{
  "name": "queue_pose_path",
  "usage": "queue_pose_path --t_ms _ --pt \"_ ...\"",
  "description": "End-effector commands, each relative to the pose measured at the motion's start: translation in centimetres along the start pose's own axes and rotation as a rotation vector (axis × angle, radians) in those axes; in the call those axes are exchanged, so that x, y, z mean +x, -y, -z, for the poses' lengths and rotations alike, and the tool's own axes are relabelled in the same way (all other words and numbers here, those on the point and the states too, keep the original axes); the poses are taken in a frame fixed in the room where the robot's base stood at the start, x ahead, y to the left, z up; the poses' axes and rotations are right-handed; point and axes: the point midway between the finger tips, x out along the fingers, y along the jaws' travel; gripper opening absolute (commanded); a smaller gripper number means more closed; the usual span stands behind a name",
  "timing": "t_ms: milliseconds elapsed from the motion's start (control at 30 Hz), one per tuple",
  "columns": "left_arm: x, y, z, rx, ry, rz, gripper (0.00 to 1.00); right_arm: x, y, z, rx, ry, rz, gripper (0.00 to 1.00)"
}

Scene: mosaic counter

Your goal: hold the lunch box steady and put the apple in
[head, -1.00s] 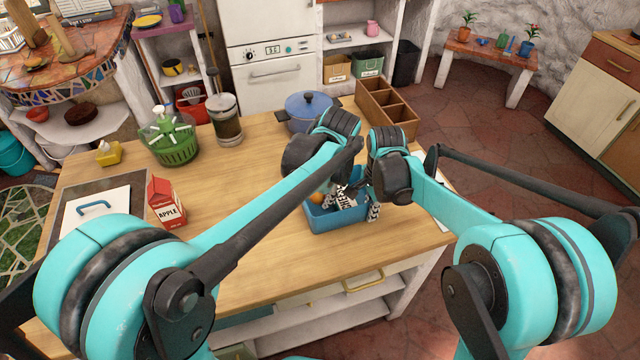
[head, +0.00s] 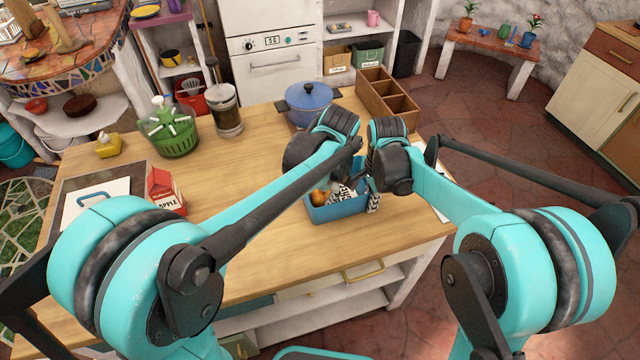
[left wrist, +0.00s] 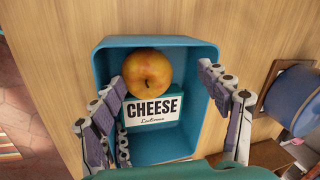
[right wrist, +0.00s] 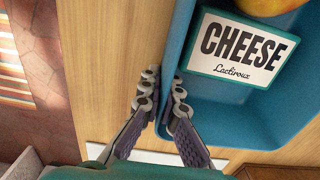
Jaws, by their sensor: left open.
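The blue lunch box (head: 338,210) stands on the wooden counter near its front edge. A yellow-orange apple (left wrist: 147,70) lies inside it at one end, against a cheese box (left wrist: 153,108); the apple also shows in the head view (head: 320,197). My left gripper (left wrist: 165,98) is open over the lunch box, its fingers spread either side of the cheese box, with nothing between them. My right gripper (right wrist: 164,88) is closed on a side wall of the lunch box (right wrist: 178,45), one finger outside and one inside. In the head view it shows at the box's right end (head: 373,200).
A blue pot (head: 308,105) and a wooden divided crate (head: 388,98) stand behind the lunch box. A red apple carton (head: 165,190), a green salad spinner (head: 168,135) and a glass jar (head: 225,112) are to the left. The counter between carton and lunch box is clear.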

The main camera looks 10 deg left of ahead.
Motion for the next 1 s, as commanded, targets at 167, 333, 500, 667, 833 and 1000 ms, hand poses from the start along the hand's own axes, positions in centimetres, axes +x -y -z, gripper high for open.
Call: queue_pose_path --t_ms 167,333,500,667,833,1000 --pt "-1.3 0.3 0.0 0.000 0.000 0.000 0.77 0.0 0.0 0.0 0.000 0.000 0.001 0.00" --pt "-4.5 1.2 0.0 0.000 0.000 0.000 0.77 0.0 0.0 0.0 0.000 0.000 0.001 0.00" --pt "-7.6 2.0 0.0 0.000 0.000 0.000 0.77 0.0 0.0 0.0 0.000 0.000 0.001 0.00" --pt "-9.2 2.4 0.0 0.000 0.000 0.000 0.77 0.0 0.0 0.0 0.000 0.000 0.001 0.00" --pt "-9.7 2.5 0.0 0.000 0.000 0.000 0.77 0.0 0.0 0.0 0.000 0.000 0.001 0.00" --pt "-9.7 2.5 0.0 0.000 0.000 0.000 0.77 0.0 0.0 0.0 0.000 0.000 0.001 0.00"
